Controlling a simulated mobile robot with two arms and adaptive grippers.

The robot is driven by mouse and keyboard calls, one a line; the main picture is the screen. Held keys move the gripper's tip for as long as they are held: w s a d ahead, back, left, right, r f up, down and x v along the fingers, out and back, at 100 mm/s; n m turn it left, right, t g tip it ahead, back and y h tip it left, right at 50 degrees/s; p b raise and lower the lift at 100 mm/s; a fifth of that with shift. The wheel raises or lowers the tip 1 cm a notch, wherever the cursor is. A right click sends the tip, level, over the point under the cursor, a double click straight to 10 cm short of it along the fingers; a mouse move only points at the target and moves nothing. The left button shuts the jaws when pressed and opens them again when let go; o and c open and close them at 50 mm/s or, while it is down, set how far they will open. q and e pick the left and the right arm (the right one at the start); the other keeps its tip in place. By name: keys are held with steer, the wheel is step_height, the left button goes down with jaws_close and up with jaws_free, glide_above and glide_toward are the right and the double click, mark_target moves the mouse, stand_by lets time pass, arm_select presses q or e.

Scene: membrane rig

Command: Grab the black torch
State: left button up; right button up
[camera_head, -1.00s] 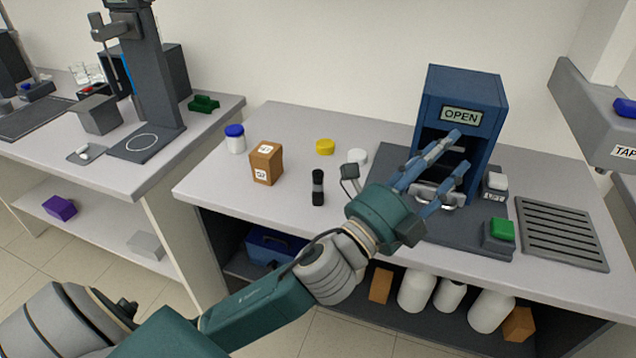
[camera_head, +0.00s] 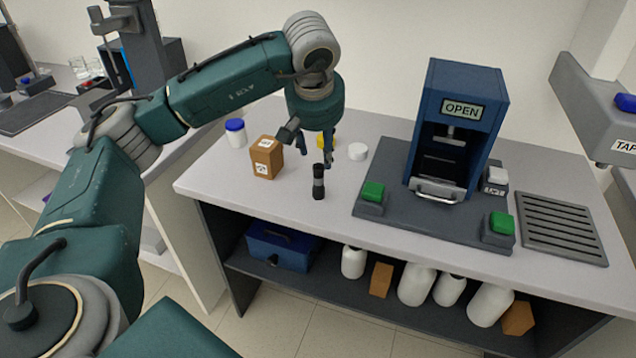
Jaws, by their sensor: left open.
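The black torch (camera_head: 318,183) stands upright on the light grey bench top (camera_head: 270,205), right of a brown box. My left gripper (camera_head: 316,158) points down from above, just behind and over the torch's top end in the picture. Its fingers are apart with nothing seen between them. I cannot tell whether a finger touches the torch. My right gripper is not in view.
The brown box (camera_head: 266,160) stands close left of the torch. The blue OPEN press (camera_head: 455,130) and green buttons (camera_head: 372,193) stand right. Bench front is clear.

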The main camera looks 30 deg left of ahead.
mark_target(318, 166)
arm_select(q)
steer(key=x, duration=0.2)
steer(key=a+p+x, duration=0.1)
steer(key=x, duration=0.2)
steer(key=shift+w+a+f+p, duration=0.1)
steer(key=shift+w+f+p, duration=0.15)
steer(key=shift+f+p, duration=0.3)
steer(key=p+x, duration=0.1)
steer(key=x, duration=0.2)
steer(key=shift+w+a+f, duration=0.15)
steer(key=shift+f, duration=0.2)
steer(key=shift+w+a+f, duration=0.1)
steer(key=shift+w+f, duration=0.05)
steer(key=shift+f, duration=0.15)
steer(key=shift+r, duration=0.1)
jaws_close()
